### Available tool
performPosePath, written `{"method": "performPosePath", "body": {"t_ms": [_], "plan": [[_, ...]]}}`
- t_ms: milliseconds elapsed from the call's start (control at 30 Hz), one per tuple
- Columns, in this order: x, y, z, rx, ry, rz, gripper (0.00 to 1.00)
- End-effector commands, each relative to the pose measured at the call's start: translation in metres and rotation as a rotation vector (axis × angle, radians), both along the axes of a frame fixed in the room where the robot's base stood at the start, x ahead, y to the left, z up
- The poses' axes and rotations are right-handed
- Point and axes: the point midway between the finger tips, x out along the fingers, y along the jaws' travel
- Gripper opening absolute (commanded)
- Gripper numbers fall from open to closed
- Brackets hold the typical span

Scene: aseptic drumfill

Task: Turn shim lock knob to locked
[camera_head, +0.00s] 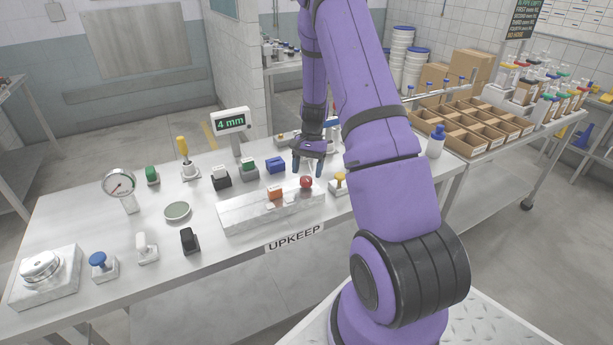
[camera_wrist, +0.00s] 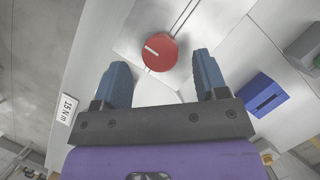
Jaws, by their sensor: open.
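The red round knob (camera_head: 306,183) sits on the right part of the pale block (camera_head: 240,217) on the table. In the wrist view the knob (camera_wrist: 160,52) carries a white pointer line slanting toward its upper left. I take it to be the shim lock knob; no lock markings are readable. My gripper (camera_head: 307,167) is open above and just behind the knob. In the wrist view my gripper (camera_wrist: 162,75) has its two blue fingers spread, with the knob past the tips, between their directions. The fingers appear apart from the knob.
An orange piece (camera_head: 274,194) sits on the same block, left of the knob. A blue slotted block (camera_head: 276,165) and a yellow-topped piece (camera_head: 340,182) stand close to my gripper. A display (camera_head: 231,121) reads 4 mm. The UPKEEP label (camera_head: 295,238) marks the table's front edge.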

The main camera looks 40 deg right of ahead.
Motion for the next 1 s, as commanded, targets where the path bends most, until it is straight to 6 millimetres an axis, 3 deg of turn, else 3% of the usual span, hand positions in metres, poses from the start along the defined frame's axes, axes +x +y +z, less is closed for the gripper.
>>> {"method": "performPosePath", "body": {"t_ms": [200,400,600,1000], "plan": [[0.009,-0.015,0.04,-0.003,-0.004,0.0,0.66],[0.013,-0.025,0.066,-0.003,-0.001,0.0,0.66],[0.015,-0.028,0.075,-0.001,0.001,-0.001,0.66],[0.015,-0.028,0.076,-0.001,0.001,-0.001,0.66]]}}
